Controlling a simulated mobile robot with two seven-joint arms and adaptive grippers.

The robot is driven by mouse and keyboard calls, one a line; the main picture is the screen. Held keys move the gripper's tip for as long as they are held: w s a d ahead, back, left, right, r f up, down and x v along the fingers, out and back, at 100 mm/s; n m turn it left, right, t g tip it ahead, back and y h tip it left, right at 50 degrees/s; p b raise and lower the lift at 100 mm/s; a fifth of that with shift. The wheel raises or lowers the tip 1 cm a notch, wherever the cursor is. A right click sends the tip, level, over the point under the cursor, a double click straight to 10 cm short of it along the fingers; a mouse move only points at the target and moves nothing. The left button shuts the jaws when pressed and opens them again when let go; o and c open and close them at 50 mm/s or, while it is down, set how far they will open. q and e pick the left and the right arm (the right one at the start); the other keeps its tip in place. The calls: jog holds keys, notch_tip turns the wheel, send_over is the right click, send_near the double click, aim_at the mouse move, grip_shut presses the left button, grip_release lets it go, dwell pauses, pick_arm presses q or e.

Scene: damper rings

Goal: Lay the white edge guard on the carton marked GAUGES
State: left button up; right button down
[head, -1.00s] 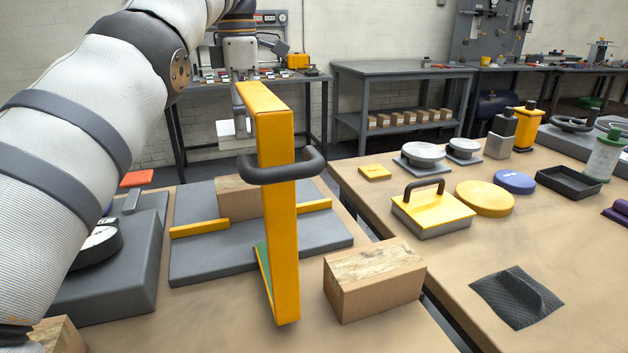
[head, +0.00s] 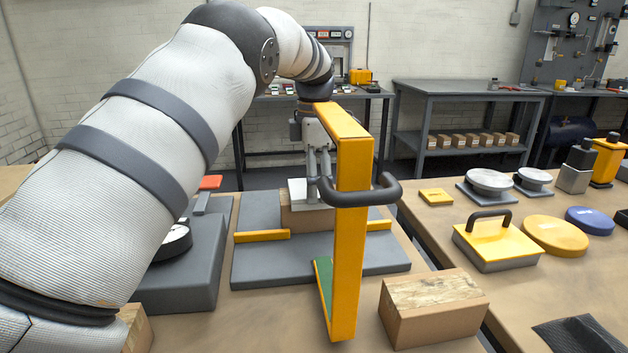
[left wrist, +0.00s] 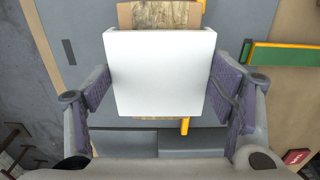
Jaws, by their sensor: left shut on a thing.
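The white edge guard (head: 299,190) is held in my left gripper (head: 318,180) over a brown carton (head: 304,218) on a grey board. In the left wrist view the guard (left wrist: 160,75) is a flat white plate between the two purple-padded fingers (left wrist: 162,92). The carton (left wrist: 158,15) shows beyond and below it. In the head view the guard is right at the carton's top, but I cannot tell whether it touches. No GAUGES marking is readable. A yellow frame hides part of the gripper and carton. My right gripper is not in view.
A tall yellow frame (head: 350,240) with a dark handle stands close in front of my gripper. Yellow strips (head: 262,236) lie on the grey board (head: 270,265) beside the carton. Another carton (head: 432,308) is at front right, and a grey dial device (head: 185,270) at left.

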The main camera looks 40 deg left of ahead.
pick_arm(q)
jog(key=shift+f, duration=0.1)
jog(key=shift+f, duration=0.1)
jog(key=o, duration=1.2)
jog(key=shift+o, duration=0.2)
notch_tip(320, 180, up, 8)
jog(key=shift+b, duration=0.45)
